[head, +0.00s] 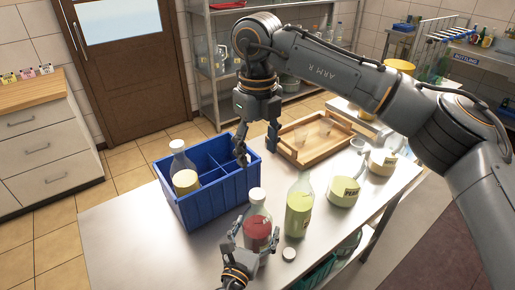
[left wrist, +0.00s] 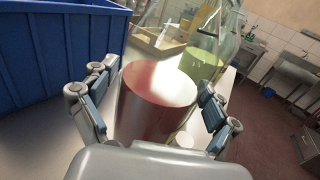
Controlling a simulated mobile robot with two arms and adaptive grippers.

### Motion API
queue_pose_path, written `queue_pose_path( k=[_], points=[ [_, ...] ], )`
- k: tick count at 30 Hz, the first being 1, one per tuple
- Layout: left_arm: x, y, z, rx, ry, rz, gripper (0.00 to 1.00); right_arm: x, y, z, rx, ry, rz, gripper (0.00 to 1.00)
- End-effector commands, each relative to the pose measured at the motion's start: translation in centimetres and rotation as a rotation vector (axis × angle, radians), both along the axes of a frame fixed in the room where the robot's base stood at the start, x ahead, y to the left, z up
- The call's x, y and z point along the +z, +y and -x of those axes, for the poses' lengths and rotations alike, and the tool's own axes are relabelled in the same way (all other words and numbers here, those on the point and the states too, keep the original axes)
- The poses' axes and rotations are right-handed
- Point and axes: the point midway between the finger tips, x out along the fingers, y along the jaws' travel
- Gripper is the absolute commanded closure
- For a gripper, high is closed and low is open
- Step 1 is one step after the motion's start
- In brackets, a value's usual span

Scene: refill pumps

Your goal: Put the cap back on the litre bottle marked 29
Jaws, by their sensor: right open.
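A small pale round cap (head: 289,254) lies on the table in front of these bottles. My right gripper (head: 257,155) is open and empty, pointing down above the blue crate's right side. The number 29 is not readable.
The table's front left (head: 140,240) is clear.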

Motion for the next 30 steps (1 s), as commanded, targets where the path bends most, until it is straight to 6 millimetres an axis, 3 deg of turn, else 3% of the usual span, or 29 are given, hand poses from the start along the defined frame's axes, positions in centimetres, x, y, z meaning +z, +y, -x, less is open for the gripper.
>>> queue_pose_path(
  k=[14,30],
  points=[
    [-0.1,0.2,0.6,0.000,0.002,-0.001,0.00,-0.1,0.0,0.0,-0.001,0.000,0.000,0.38],
    [-0.1,3.7,9.9,-0.001,0.002,-0.003,0.00,0.0,0.0,0.0,-0.001,0.000,0.000,0.38]
  ],
)
